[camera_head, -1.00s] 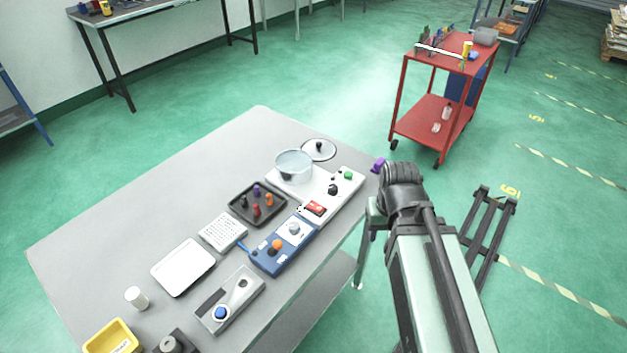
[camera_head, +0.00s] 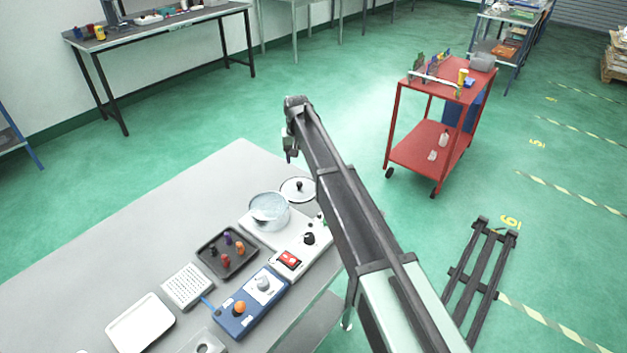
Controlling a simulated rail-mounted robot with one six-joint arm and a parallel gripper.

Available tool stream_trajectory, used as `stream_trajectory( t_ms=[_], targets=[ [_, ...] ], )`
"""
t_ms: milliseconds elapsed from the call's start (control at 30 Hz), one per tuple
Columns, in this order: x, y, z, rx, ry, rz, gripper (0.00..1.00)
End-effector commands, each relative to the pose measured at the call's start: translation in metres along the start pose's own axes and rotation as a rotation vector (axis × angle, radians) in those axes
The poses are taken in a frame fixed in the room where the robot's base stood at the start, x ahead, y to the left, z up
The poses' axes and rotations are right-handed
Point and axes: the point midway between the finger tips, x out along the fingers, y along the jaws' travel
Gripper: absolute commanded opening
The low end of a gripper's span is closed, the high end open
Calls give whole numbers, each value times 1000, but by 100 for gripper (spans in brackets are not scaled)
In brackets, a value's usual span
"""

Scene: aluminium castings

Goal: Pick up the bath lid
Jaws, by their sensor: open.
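The bath lid (camera_head: 289,190) is a pale round disc with a black knob. It lies flat on the grey table near its far right corner, just behind the bath (camera_head: 264,212), a round clear-walled vessel on a white heating unit. My gripper (camera_head: 290,157) is small and dark in this view and hangs at the end of my arm, above and slightly behind the lid in the picture. It is open, empty and apart from the lid. My arm hides part of the table's right edge and of the white unit.
A dark tray (camera_head: 205,252) with small coloured knobs, a white rack (camera_head: 188,286), a blue unit (camera_head: 237,318) and a white tray (camera_head: 140,325) stand nearer on the table (camera_head: 130,250). The table's left part is clear. A red trolley (camera_head: 420,150) stands apart behind right.

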Motion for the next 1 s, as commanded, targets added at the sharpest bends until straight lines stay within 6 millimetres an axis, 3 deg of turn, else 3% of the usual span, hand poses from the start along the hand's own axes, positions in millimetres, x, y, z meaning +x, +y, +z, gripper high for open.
stream_trajectory(
  t_ms=[167, 400, 633, 900, 1000],
  targets=[
    [9, 1, 5, 18, 0, 0, 56],
    [57, 2, 5, 18, 0, 0, 56],
    [62, 2, 5, 18, 0, 0, 56],
    [111, 4, 3, 17, 0, 0, 56],
    [112, 4, 3, 17, 0, 0, 56]
  ],
)
